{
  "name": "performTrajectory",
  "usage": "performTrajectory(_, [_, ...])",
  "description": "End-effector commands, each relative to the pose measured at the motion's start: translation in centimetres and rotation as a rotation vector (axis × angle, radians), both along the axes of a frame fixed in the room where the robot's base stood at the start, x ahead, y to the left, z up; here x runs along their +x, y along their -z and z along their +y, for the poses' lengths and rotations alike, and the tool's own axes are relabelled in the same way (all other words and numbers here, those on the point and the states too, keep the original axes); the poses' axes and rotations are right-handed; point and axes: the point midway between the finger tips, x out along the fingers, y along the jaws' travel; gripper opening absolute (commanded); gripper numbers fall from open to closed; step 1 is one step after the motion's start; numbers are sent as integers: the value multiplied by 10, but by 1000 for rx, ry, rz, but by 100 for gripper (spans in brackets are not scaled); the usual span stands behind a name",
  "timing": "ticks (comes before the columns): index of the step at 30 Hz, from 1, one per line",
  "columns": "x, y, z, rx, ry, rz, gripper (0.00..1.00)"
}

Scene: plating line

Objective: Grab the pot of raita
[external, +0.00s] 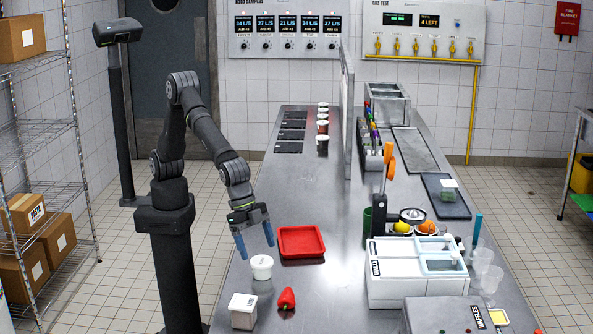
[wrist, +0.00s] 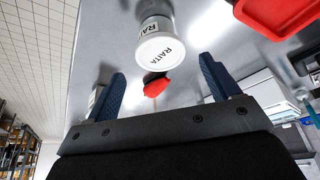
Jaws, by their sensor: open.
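The pot of raita (external: 261,267) is a small white round tub with a lid, upright on the steel counter. In the wrist view the pot (wrist: 160,50) shows "RAITA" on its lid and side, beyond the fingertips and between their lines. My gripper (external: 255,238) is open and empty, with blue fingers pointing down, above and just behind the pot in the external view. In the wrist view my gripper (wrist: 162,82) has its two fingers wide apart, and nothing is between them. The pot appears apart from both fingers.
A red tray (external: 301,242) lies right of my gripper. A white lidded unit (external: 400,292) is farther right. Several small pots (external: 322,145) line the back by a divider (external: 347,110).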

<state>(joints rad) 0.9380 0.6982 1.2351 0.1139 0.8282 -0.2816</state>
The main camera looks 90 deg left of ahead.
Motion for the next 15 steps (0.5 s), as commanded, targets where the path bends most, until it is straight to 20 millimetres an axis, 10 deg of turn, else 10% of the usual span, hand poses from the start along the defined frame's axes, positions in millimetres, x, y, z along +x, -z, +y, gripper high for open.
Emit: performTrajectory(15, [17, 48, -13, 1, 0, 1, 81])
